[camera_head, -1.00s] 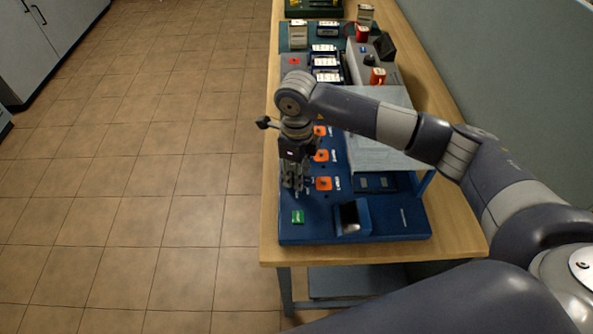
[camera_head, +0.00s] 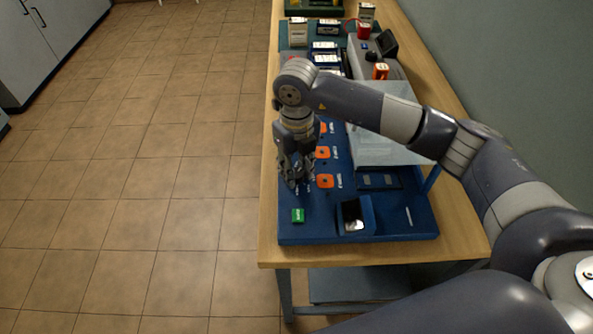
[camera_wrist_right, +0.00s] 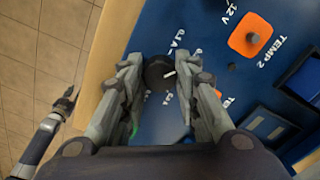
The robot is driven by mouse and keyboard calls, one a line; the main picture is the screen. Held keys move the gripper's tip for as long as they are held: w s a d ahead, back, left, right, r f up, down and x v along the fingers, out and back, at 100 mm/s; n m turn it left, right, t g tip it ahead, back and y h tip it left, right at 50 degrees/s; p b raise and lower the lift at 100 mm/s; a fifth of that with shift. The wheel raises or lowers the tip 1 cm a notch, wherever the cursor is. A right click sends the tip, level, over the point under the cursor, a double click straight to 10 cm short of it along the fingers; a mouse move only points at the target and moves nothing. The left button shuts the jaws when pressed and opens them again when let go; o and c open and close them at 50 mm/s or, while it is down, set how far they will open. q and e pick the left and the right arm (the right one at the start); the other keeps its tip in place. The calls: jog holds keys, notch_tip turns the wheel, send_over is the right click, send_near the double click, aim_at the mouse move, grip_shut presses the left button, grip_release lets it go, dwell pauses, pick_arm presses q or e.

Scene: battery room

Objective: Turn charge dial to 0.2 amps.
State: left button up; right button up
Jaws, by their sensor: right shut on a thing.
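The charge dial (camera_wrist_right: 156,74) is a round black knob on the blue panel (camera_head: 377,228). In the right wrist view its white mark points to the right, and small white amp labels stand around it, too blurred to read surely. My right gripper (camera_wrist_right: 159,70) is shut on the dial, with one finger on each side. In the head view the right gripper (camera_head: 293,182) hides the dial at the panel's left side. What looks like my left gripper (camera_wrist_right: 68,98) shows at the left of the right wrist view, over the floor; its jaws are unclear.
Orange squares (camera_head: 325,181) line the panel right of the gripper. A pale raised plate (camera_head: 392,138) stands at right. Batteries and instruments crowd the far bench.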

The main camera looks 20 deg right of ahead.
aim_at(297, 172)
jog(key=shift+m, duration=0.7)
jog(key=shift+r, duration=0.1)
jog(key=o, duration=0.9)
jog(key=shift+o, duration=0.9)
notch_tip(297, 172, up, 12)
